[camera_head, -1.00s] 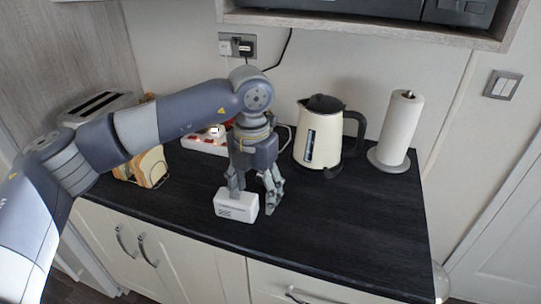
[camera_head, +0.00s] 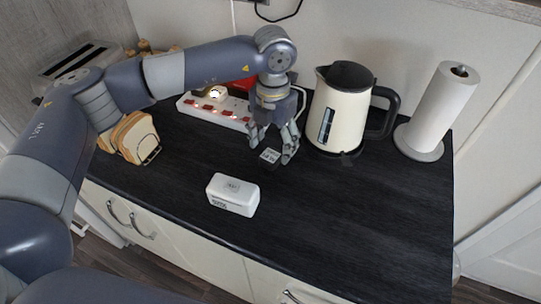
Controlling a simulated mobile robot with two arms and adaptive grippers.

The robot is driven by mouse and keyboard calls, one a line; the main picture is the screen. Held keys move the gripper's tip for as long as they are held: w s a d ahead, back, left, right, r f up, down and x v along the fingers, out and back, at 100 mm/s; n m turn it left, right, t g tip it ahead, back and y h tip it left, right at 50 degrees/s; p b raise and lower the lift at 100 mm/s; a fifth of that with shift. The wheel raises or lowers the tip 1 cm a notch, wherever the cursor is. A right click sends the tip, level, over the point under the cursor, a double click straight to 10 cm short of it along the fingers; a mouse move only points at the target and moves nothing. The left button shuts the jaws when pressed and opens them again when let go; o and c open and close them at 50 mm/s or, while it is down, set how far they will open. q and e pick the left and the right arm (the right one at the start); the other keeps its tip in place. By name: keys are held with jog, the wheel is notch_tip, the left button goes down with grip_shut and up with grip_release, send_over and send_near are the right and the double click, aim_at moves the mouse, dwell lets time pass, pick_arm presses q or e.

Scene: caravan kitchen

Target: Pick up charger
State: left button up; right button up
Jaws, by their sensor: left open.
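A small dark block with a pale printed label, which looks like the charger (camera_head: 270,156), lies on the black worktop. My left gripper (camera_head: 273,155) points down over it with its fingers apart, one on each side. I cannot tell whether the fingers touch it. A white box with dark print (camera_head: 233,194) lies on the worktop nearer the front edge, apart from the gripper. My right gripper is not in view.
A white power strip (camera_head: 206,109) with red lit switches lies behind the gripper. A cream kettle (camera_head: 340,108) stands close to its right, and a paper towel roll (camera_head: 441,108) farther right. A toast rack with bread (camera_head: 130,138) stands left. The front right worktop is clear.

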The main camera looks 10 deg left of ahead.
aim_at(270, 155)
pick_arm(q)
jog(key=f, duration=0.1)
jog(key=f+p, duration=0.2)
jog(key=f, duration=0.1)
jog(key=shift+w+a+f, duration=0.1)
jog(key=shift+a, duration=0.2)
jog(key=shift+f, duration=0.55)
jog(key=c, duration=1.2)
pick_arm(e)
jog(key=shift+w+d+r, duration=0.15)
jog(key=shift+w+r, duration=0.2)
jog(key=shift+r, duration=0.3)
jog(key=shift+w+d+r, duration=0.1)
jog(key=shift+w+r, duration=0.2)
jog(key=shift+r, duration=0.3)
